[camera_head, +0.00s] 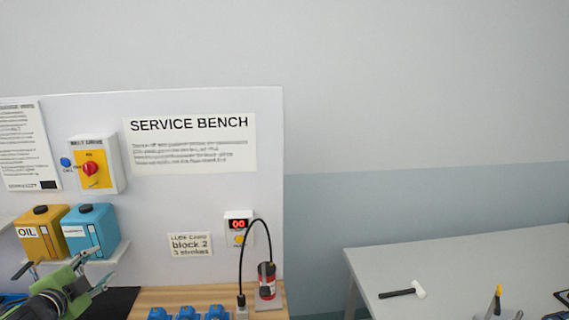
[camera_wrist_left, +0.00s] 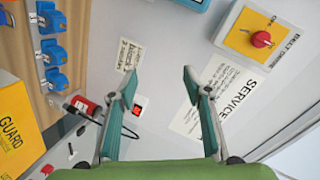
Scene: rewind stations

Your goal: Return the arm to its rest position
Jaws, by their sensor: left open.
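My left gripper (camera_head: 62,268) is at the lower left of the head view, in front of the service bench panel (camera_head: 200,195). The fingers are apart from the panel. The rest of the left arm is mostly cut off by the picture edge. My right gripper does not show in either view.
An orange oil can (camera_head: 42,233) and a blue can (camera_head: 90,232) stand on a shelf close to the left gripper.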

